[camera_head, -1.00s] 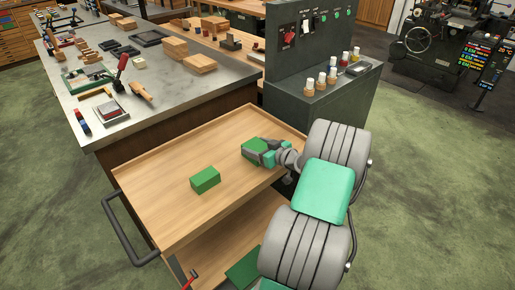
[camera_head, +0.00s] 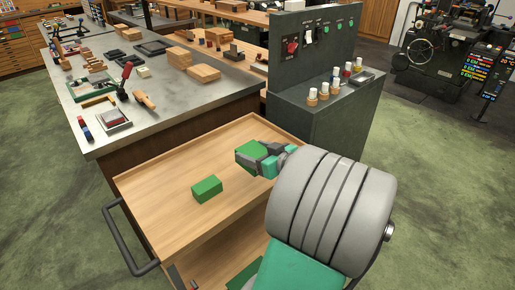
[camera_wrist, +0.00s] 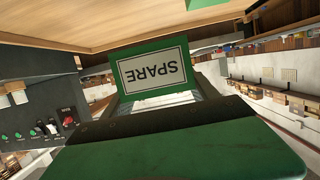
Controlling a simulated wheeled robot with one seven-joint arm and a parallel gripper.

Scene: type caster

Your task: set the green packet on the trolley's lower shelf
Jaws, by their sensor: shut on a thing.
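My gripper (camera_head: 262,160) is shut on a green packet (camera_head: 251,150) over the right part of the trolley's upper shelf (camera_head: 160,195). Whether the packet touches that shelf I cannot tell. In the wrist view the held packet (camera_wrist: 125,58) shows a white label reading SPARE, upside down in the picture. A second green packet (camera_head: 207,189) lies alone near the middle of the upper shelf. The trolley's lower shelf (camera_head: 205,267) shows only in part, below the upper one. My arm hides its right side. A dark green thing (camera_head: 243,275) shows there, partly hidden.
A black push handle (camera_head: 128,240) sticks out at the trolley's left. A grey-topped bench (camera_head: 185,105) with tools and wooden blocks stands behind it. A dark cabinet with switches (camera_head: 320,100) stands close behind on the right. Green floor at the left is clear.

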